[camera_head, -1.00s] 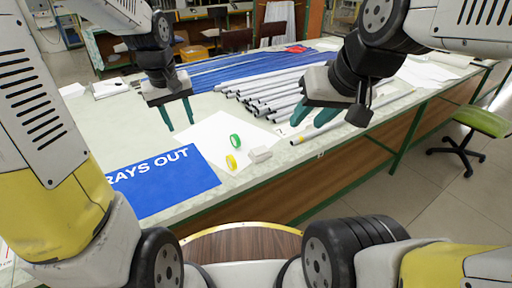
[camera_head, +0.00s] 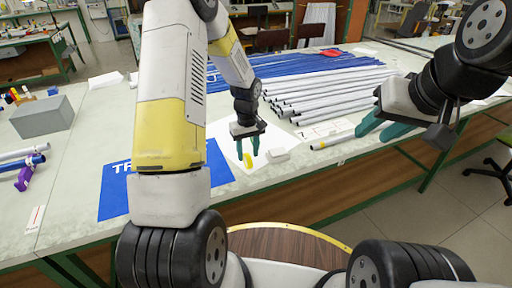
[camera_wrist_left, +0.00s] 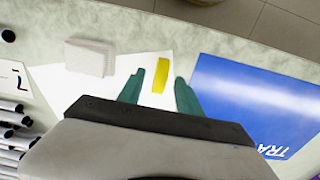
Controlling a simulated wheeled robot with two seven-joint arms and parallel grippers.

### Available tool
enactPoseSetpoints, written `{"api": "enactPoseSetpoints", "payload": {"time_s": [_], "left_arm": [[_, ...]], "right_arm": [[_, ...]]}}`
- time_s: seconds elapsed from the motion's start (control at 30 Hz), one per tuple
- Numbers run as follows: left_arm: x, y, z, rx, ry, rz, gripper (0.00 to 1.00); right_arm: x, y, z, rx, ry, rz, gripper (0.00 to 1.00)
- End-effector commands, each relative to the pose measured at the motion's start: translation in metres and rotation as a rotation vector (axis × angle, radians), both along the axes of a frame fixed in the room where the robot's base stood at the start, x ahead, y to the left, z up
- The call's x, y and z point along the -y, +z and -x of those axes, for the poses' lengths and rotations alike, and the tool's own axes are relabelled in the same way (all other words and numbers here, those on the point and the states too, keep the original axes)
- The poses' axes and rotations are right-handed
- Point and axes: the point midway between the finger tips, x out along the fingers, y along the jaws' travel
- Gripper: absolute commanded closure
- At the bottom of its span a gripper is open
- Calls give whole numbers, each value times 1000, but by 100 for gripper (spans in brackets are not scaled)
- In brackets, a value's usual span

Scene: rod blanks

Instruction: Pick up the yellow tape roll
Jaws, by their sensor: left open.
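The yellow tape roll (camera_head: 249,161) stands on edge on a white sheet of paper on the table. My left gripper (camera_head: 248,153) points down over it, with one green finger on each side of the roll. In the left wrist view the yellow tape roll (camera_wrist_left: 161,72) shows as a narrow band between the fingertips of my left gripper (camera_wrist_left: 160,77), with a gap on both sides. The left gripper is open and holds nothing. My right gripper (camera_head: 372,135) hangs over the table at the right, fingers apart and empty.
A small white block (camera_head: 278,155) lies just right of the roll. A blue sign sheet (camera_head: 112,192) is at the left. Metal rods (camera_head: 325,90) lie behind, with one short rod (camera_head: 332,142) nearer. A grey box (camera_head: 42,117) stands far left.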

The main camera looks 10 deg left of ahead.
Motion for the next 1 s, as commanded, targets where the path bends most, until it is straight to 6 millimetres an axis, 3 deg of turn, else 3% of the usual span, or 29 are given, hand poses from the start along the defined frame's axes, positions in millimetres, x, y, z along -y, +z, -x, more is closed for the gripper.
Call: {"api": "enactPoseSetpoints", "payload": {"time_s": [0.13, 0.4, 0.6, 0.63, 1.0], "left_arm": [[0, -17, 0, -1, 1, 0, 58], [0, -20, 0, 1, 1, -1, 58], [0, -19, 0, 1, 0, -1, 97], [0, -19, 0, 1, 0, -1, 100], [0, -18, 0, 1, 0, 0, 100]], "right_arm": [[0, 0, 0, 0, 0, 0, 63], [0, 0, 0, 0, 0, 0, 63], [0, 0, 0, 0, 0, 0, 63], [0, 0, 0, 0, 0, 0, 63], [0, 0, 0, 0, 0, 0, 63]]}}
